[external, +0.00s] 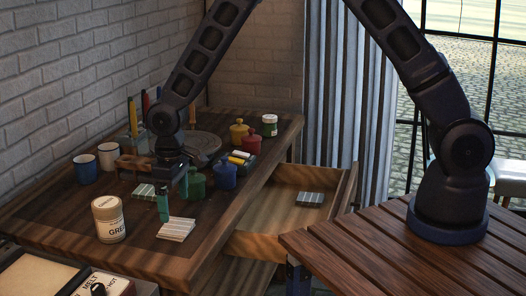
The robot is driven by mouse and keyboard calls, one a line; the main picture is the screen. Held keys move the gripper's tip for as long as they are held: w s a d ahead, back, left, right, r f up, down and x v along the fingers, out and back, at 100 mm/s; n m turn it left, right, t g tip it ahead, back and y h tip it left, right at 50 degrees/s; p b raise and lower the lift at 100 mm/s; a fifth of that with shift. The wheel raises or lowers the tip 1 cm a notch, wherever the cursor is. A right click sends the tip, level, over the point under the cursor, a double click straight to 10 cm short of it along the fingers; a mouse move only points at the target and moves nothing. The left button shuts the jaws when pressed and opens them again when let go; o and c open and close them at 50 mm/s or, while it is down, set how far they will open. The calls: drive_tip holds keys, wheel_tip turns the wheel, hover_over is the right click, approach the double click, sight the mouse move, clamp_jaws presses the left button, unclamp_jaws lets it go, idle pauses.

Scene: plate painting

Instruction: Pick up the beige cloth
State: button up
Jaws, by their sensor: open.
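A folded beige cloth (176,230) with stripes lies flat on the dark wooden workbench (60,218) near its front edge. My gripper (164,207) hangs just behind and to the left of the cloth in the external view, pointing down, with teal fingers. It is open, and nothing shows between the fingers. Whether the fingertips touch the cloth or the bench cannot be told from this angle. A folded green striped cloth (144,190) lies just behind the gripper.
A beige labelled jar (109,219) stands close left of the gripper. Green (195,186), blue (223,176), red and yellow pots stand behind and right. Mugs (85,169) are at the left. An open drawer (262,212) holds a grey folded cloth (310,199).

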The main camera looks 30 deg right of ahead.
sight(175, 226)
drive_tip(key=shift+a+f, duration=0.1)
drive_tip(key=shift+f, duration=2.8)
drive_tip(key=shift+c, duration=0.4)
drive_tip(key=c, duration=0.9)
